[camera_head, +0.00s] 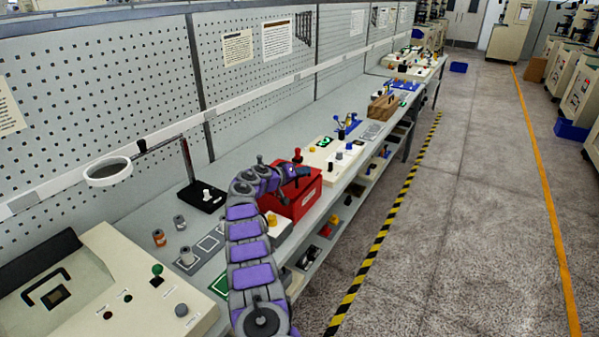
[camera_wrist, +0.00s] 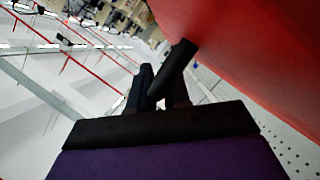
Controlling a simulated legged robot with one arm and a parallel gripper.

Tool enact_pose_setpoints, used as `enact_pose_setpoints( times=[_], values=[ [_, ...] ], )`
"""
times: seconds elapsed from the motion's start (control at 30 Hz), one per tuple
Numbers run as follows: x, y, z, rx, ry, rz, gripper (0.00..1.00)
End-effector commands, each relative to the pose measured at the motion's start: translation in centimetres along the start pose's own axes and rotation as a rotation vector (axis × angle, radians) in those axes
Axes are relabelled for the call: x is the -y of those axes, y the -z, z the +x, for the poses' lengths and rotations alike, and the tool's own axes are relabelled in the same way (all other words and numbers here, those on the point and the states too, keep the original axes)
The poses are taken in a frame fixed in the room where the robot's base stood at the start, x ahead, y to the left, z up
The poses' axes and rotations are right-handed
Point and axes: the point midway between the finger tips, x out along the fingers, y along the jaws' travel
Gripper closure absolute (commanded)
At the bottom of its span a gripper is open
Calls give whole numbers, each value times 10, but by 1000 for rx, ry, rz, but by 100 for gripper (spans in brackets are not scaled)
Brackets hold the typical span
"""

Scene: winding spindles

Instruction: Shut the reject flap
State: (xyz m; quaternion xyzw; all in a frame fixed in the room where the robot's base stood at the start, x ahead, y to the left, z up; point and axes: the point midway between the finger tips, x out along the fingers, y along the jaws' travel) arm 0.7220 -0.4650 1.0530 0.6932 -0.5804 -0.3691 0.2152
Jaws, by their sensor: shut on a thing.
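A red box (camera_head: 306,196) stands on the bench, beyond and to the right of my purple-grey arm. Its red surface fills the upper right of the wrist view (camera_wrist: 250,45). A short black bar-like handle (camera_wrist: 177,64) stands out from that red surface. My gripper (camera_head: 291,172) is at the top of the red box. In the wrist view my gripper (camera_wrist: 160,92) is shut on the black handle. The arm hides part of the box, and I cannot tell how far its flap stands open.
A ring magnifier (camera_head: 108,172) on a black base stands at the left. A cream console (camera_head: 130,285) is at the near left. Beyond the box are a cream control panel (camera_head: 330,155) and a brown wooden box (camera_head: 382,107). The floor right of the bench is clear.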

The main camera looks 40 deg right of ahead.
Motion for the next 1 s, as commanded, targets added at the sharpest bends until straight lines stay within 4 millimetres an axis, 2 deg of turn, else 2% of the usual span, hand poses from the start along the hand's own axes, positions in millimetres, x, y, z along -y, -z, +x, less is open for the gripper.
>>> enact_pose_setpoints(
  times=[0.4,0.97,1.0],
  values=[
    [12,-10,9,-2,34,80,100],
    [19,-16,12,8,41,89,100],
    [19,-17,12,9,41,89,82]
  ],
)
